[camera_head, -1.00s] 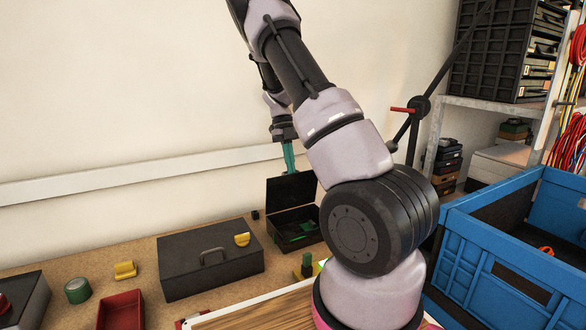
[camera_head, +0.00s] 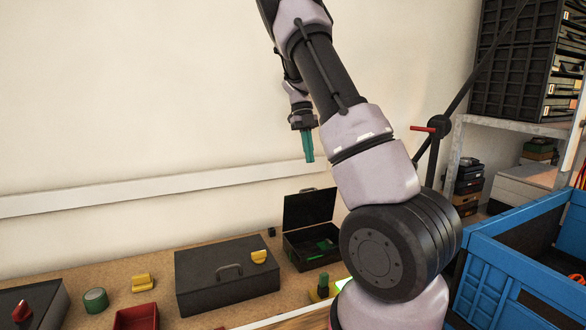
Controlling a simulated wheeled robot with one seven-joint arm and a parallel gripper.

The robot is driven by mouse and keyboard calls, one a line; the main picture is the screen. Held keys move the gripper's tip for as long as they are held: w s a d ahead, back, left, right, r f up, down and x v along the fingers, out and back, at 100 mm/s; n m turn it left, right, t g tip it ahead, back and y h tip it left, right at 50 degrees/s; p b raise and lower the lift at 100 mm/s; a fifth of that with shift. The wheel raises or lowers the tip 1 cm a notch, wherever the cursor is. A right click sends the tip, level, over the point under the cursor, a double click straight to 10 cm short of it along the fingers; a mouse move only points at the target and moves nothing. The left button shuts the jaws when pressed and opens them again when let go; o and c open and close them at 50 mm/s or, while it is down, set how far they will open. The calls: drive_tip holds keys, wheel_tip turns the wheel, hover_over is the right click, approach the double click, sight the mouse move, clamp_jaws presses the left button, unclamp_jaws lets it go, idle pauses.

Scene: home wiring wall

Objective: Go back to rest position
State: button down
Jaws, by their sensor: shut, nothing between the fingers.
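My gripper (camera_head: 309,158), with teal fingers, hangs pointing down in front of the pale wall. It is shut and empty. It is raised above the open black box (camera_head: 309,234) on the workbench and apart from it. My arm crosses the middle right of the view and hides part of the bench and wall behind it.
A closed dark case (camera_head: 227,280) with a yellow piece (camera_head: 259,257) on its lid stands on the bench (camera_head: 110,270). A green tape roll (camera_head: 96,300), another yellow piece (camera_head: 143,283) and a red bin (camera_head: 136,317) lie left. A blue crate (camera_head: 490,285) and shelving (camera_head: 530,128) stand right.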

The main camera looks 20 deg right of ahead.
drive_tip(key=s+a+r+n+t+y, duration=0.3)
drive_tip(key=s+a+r+n+t, duration=0.35)
drive_tip(key=s+r+n, duration=0.85)
drive_tip(key=s+a+n+t, duration=0.4)
drive_tip(key=s+n, duration=0.6)
drive_tip(key=n, duration=0.5)
drive_tip(key=a, duration=0.2)
drive_tip(key=shift+a+r+n+t+h, duration=0.35)
drive_tip(key=shift+r+n+h, duration=0.05)
drive_tip(key=c, duration=1.2)
unclamp_jaws()
drive_tip(key=shift+s+a+f+n+t, duration=0.1)
drive_tip(key=shift+s+n+t, duration=0.2)
drive_tip(key=shift+s+n, duration=0.1)
drive_tip(key=w+d+f+m+g+h, duration=0.1)
drive_tip(key=w+d+f+m+g, duration=0.2)
drive_tip(key=w, duration=0.5)
drive_tip(key=w+d+m+g, duration=0.1)
drive_tip(key=w+d+m, duration=0.25)
drive_tip(key=w, duration=0.45)
drive_tip(key=w+d+f+m+g+h, duration=0.1)
drive_tip(key=w+d+f+m+g, duration=0.45)
drive_tip(key=w+f, duration=0.55)
drive_tip(key=shift+m+t, duration=0.9)
drive_tip(key=shift+t, duration=0.05)
drive_tip(key=f, duration=1.1)
drive_tip(key=shift+s+d+f, duration=0.15)
drive_tip(key=shift+s+d, duration=0.1)
drive_tip(key=shift+s, duration=0.1)
clamp_jaws()
